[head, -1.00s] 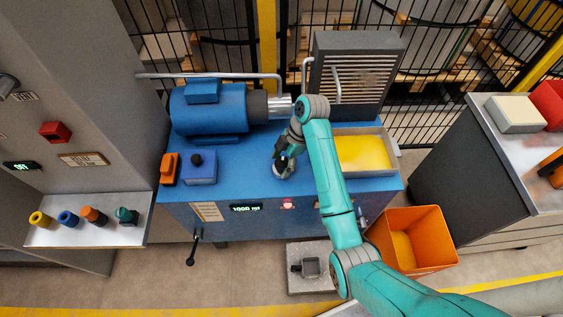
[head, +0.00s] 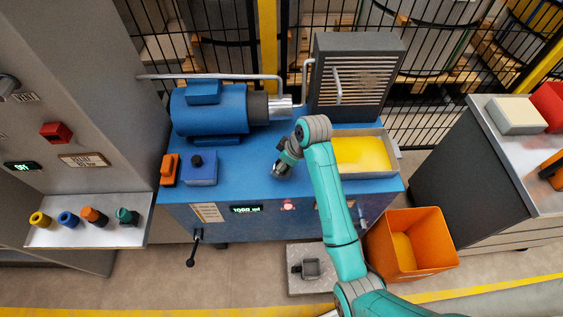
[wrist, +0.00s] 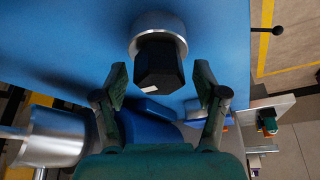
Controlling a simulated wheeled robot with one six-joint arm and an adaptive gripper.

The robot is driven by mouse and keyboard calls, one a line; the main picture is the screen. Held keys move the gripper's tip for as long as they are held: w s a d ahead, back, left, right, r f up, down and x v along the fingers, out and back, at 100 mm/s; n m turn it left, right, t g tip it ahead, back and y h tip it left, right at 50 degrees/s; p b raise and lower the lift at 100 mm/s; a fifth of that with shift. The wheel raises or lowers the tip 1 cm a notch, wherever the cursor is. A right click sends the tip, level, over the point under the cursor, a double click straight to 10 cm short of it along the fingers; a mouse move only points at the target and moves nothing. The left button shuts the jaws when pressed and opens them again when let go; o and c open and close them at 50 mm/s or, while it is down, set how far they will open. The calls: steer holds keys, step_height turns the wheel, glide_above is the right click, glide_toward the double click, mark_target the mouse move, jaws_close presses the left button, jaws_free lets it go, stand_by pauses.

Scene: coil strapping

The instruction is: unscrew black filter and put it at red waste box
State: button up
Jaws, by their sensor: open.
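The black filter (wrist: 158,66) is a dark faceted cap seated on a round silver metal collar (wrist: 158,22) on the blue machine top. It shows in the upper middle of the wrist view. My gripper (wrist: 160,80) is open, with its two green fingers apart to either side of the filter's near end. No finger visibly touches it. In the head view my gripper (head: 279,171) is low over the middle of the blue bench (head: 245,180), and I cannot make out the filter there. An orange-red open bin (head: 440,250) stands on the floor right of the bench, with yellow inside.
A blue motor (head: 210,110) and a grey vented unit (head: 355,75) stand at the back. A tray of yellow fluid (head: 362,153) lies right of my arm. A red box (head: 550,100) and a beige box (head: 515,114) are on the right cabinet. Several coloured caps sit on the left shelf (head: 80,235).

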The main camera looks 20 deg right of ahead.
steer(key=m+h, duration=0.1)
steer(key=m, duration=0.2)
steer(key=m+t+h, duration=0.1)
steer(key=m, duration=0.2)
steer(key=m+h, duration=0.1)
steer(key=m, duration=0.2)
steer(key=m+h, duration=0.1)
steer(key=m, duration=0.2)
steer(key=shift+w+d+h, duration=0.1)
steer(key=shift+h, duration=0.2)
jaws_close()
steer(key=n+y, duration=0.2)
steer(key=n, duration=0.3)
steer(key=shift+n+y, duration=0.6)
steer(key=shift+n, duration=0.8)
